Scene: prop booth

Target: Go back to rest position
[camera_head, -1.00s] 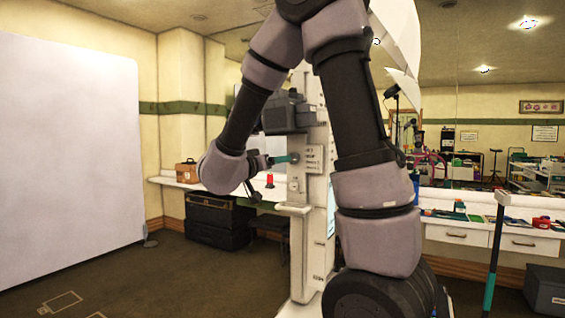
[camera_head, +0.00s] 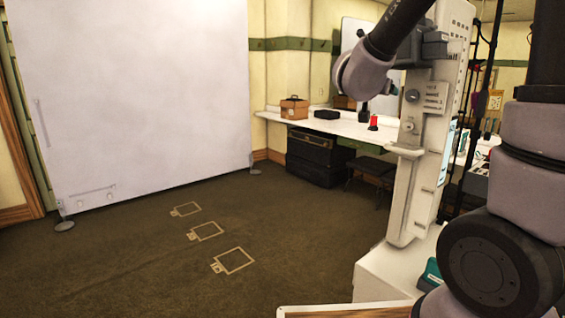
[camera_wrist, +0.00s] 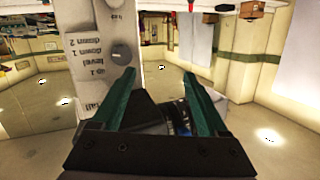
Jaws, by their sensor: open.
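My gripper (camera_wrist: 159,74) shows in the wrist view with its two teal fingers spread wide and nothing held between them. The white column (camera_head: 425,150) stands right of centre in the head view, with a round grey knob (camera_head: 412,96) and a printed label on its face. In the wrist view, which is upside down, the knob (camera_wrist: 122,54) shows just beyond the left fingertip. I cannot tell whether the finger touches it.
A white panel (camera_head: 130,95) stands at the left. A long white counter (camera_head: 330,124) carries a brown box (camera_head: 294,107) and a red item (camera_head: 373,122), with black cases (camera_head: 318,165) below. The dark floor with taped outlines (camera_head: 232,260) is open at centre left.

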